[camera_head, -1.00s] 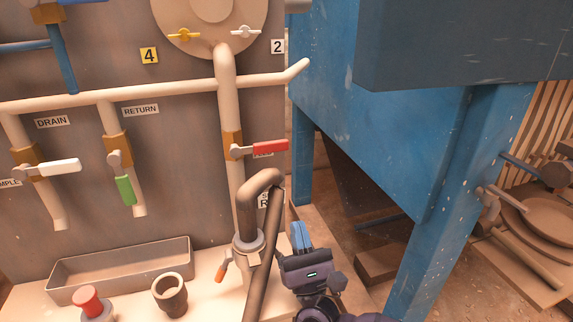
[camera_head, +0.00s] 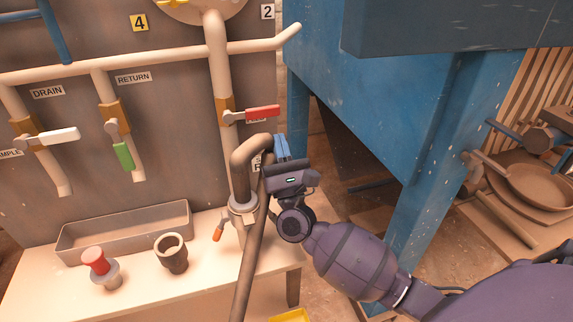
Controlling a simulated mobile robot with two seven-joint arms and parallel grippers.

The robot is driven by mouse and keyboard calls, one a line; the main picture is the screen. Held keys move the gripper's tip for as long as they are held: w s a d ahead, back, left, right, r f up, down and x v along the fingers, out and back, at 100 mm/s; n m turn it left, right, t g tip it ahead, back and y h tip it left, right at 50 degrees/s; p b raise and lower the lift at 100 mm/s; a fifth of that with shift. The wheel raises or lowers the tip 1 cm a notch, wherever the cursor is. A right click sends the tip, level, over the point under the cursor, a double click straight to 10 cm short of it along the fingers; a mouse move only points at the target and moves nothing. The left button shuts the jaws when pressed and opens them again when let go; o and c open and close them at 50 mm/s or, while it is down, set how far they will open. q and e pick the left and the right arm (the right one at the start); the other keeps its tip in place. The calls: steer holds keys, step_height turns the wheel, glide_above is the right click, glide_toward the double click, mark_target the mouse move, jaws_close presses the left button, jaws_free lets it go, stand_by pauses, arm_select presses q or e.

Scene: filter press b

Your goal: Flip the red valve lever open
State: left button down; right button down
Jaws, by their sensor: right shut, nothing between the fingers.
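The red valve lever (camera_head: 262,113) sticks out to the right, roughly level, from a brass valve (camera_head: 226,109) on the vertical cream pipe. Its label behind it is partly covered. My right gripper (camera_head: 282,146) is just below and right of the lever, with its blue fingers pointing up. The fingers are shut and empty, and a gap shows between them and the lever. My left gripper is not in view.
A dark bent hose (camera_head: 243,163) rises just left of my right gripper. A white lever (camera_head: 58,137) and a green lever (camera_head: 123,156) sit on the left pipes. A tray (camera_head: 125,228), a red-topped part (camera_head: 96,262) and a dark cup (camera_head: 172,255) are on the bench. A blue frame (camera_head: 430,180) stands right.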

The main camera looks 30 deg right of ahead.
mark_target(255, 114)
arm_select(q)
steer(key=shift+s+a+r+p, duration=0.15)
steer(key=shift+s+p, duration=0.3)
steer(key=shift+p, duration=0.1)
arm_select(e)
step_height(255, 114, up, 4)
steer(key=shift+s+f, duration=0.15)
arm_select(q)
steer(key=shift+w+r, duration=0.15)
